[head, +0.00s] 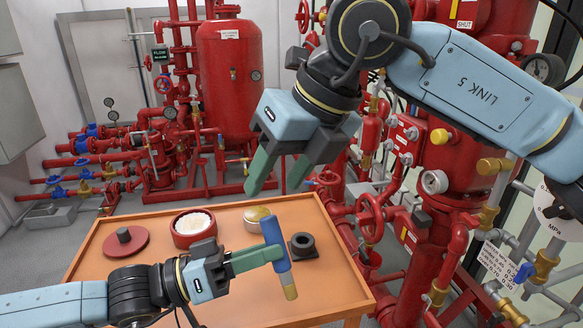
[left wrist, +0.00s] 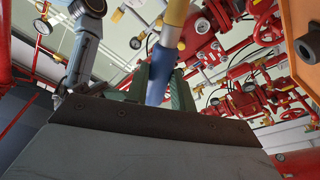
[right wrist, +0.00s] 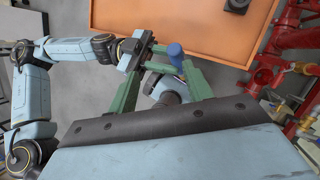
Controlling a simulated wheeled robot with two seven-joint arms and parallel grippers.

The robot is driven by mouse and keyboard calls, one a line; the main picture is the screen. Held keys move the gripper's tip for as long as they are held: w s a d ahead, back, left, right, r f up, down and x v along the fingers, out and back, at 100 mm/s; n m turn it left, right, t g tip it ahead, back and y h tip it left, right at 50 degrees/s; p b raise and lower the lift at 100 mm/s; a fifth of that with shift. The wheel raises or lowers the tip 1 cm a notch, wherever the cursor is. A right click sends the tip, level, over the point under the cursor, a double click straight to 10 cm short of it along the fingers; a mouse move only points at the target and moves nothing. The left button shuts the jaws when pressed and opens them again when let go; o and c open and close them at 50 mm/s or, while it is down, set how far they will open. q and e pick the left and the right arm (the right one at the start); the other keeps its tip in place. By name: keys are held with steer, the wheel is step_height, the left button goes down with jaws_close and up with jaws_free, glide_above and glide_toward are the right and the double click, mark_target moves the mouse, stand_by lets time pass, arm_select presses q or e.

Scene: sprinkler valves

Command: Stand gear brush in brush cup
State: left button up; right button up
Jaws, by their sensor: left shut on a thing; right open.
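The gear brush has a blue handle (head: 276,243) and a tan bristle end (head: 290,292) pointing down, slightly tilted. My left gripper (head: 265,258) is shut on its handle and holds it over the table's front part. The brush also shows in the left wrist view (left wrist: 159,72), and its blue end in the right wrist view (right wrist: 175,49). The brush cup (head: 302,246), dark with a round opening, stands on the table just right of the brush, apart from it. It shows in the left wrist view (left wrist: 310,45). My right gripper (head: 278,182) is open and empty, above the table.
The orange table (head: 165,212) also bears a red tub (head: 193,232) with pale contents, a red knobbed lid (head: 126,243) and a small dish with yellowish contents (head: 257,215). Red pipes and valves (head: 372,215) crowd the right side. The table's front right is clear.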

mark_target(272, 218)
steer(key=shift+t+h, duration=0.6)
steer(key=shift+h, duration=0.1)
steer(key=x, duration=0.7)
steer(key=d+x, duration=0.1)
steer(key=x, duration=0.2)
steer(key=shift+f, duration=0.55)
steer(key=c, duration=0.8)
arm_select(q)
steer(key=o, duration=0.5)
arm_select(e)
steer(key=shift+c, duration=1.4)
arm_select(q)
steer(key=o, duration=0.6)
steer(key=shift+c, duration=0.2)
arm_select(e)
jaws_close()
arm_select(q)
steer(key=shift+a, duration=0.1)
